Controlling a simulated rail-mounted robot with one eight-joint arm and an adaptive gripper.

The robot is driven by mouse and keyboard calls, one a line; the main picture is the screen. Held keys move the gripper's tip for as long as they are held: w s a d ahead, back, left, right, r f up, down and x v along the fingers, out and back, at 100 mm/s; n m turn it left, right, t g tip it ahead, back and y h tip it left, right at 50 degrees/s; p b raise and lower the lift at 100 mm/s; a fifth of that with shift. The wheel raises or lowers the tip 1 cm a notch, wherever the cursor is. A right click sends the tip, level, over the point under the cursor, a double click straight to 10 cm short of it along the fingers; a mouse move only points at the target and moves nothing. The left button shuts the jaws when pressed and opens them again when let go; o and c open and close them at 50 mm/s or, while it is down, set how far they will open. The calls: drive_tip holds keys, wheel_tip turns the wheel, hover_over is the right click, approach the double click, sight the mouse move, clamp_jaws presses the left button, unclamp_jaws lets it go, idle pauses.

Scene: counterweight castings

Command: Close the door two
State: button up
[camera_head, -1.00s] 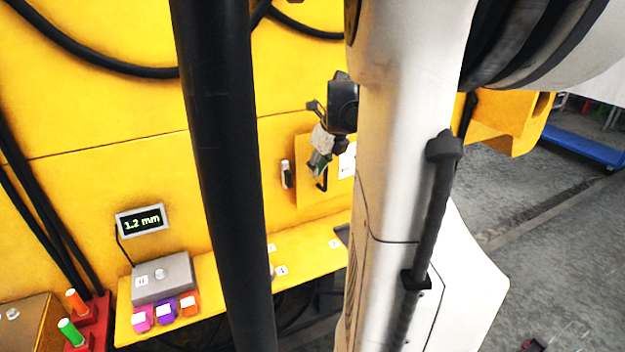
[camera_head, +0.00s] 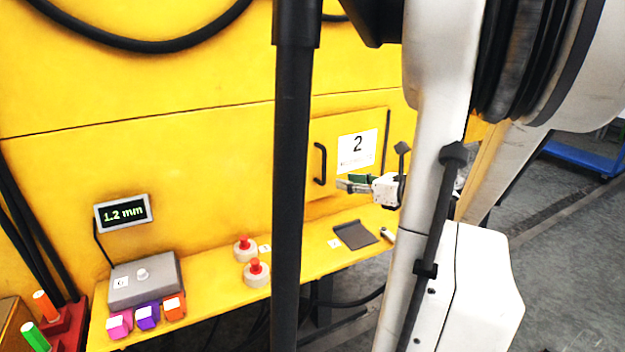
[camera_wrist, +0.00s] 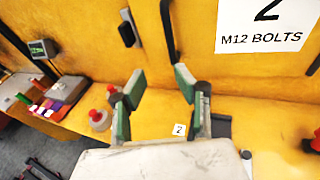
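Door two (camera_head: 345,128) is a yellow panel with a white "2" label (camera_head: 357,150) and a black bar handle (camera_head: 320,163) on its left side. It looks nearly flush with the yellow wall; I cannot tell if it is fully shut. In the wrist view the label (camera_wrist: 262,22) reads "M12 BOLTS", and the handle (camera_wrist: 168,30) stands beyond the fingers. My gripper (camera_head: 345,186) is in front of the door's lower part, below the label, with its fingers toward the left. The wrist view shows my gripper (camera_wrist: 159,80) with green-padded fingers apart and nothing between them.
A yellow shelf (camera_head: 215,285) runs below the door. It holds red-knobbed round pieces (camera_head: 257,273), a grey box (camera_head: 145,281), coloured blocks (camera_head: 147,317) and a dark flat plate (camera_head: 354,235). A display (camera_head: 123,213) reads 1.2 mm. A latch-like piece (camera_wrist: 128,28) is left of the handle.

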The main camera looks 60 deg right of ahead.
sight(324, 180)
drive_tip(key=w+d, duration=0.1)
drive_tip(key=w, duration=0.2)
drive_tip(key=w+d+t+h+b, duration=0.1)
drive_tip(key=w, duration=0.2)
drive_tip(key=w+d+t, duration=0.1)
drive_tip(key=w, duration=0.3)
drive_tip(key=shift+d+r+h+b, duration=0.25)
drive_tip(key=shift+h+b, duration=0.15)
drive_tip(key=shift+c, duration=0.5)
clamp_jaws()
